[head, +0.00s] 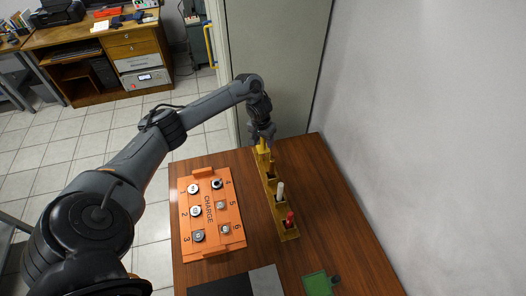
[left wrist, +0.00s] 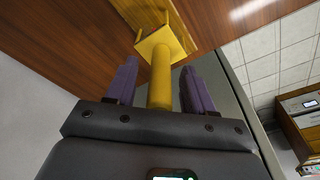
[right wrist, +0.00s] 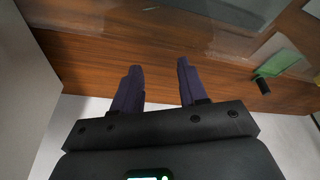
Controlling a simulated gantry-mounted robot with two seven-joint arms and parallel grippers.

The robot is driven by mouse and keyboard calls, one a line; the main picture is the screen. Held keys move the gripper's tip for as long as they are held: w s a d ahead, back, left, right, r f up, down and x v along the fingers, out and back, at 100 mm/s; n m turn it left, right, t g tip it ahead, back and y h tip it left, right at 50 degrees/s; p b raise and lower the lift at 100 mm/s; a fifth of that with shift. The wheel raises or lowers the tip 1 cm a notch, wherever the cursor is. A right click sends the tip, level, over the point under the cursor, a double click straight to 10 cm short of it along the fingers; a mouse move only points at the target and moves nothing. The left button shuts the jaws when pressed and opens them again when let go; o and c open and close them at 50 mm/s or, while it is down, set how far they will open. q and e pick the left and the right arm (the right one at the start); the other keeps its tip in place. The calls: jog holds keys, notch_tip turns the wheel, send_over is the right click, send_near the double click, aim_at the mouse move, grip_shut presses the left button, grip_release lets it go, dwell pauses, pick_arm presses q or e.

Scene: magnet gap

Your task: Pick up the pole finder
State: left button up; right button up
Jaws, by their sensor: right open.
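A yellow rack (head: 269,183) on the wooden table holds several upright tools in a row: a yellow one at the far end, then a brown one (head: 271,171), a white one (head: 280,190) and a red one (head: 290,217). None bears a readable label, so I cannot tell for certain which is the pole finder. My left gripper (head: 263,137) is at the far-end yellow tool. In the left wrist view the yellow shaft (left wrist: 160,85) stands between the open fingers (left wrist: 158,82), with gaps on both sides. My right gripper (right wrist: 158,80) is open and empty above the table.
An orange tray (head: 188,240) marked CHARGE, with numbered places holding round parts, lies left of the rack. A dark and grey mat (head: 222,286) and a green board (head: 316,284) lie at the near edge. A wall stands to the right; the table right of the rack is clear.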

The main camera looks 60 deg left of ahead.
pick_arm(q)
grip_shut()
jog(key=shift+r, duration=0.15)
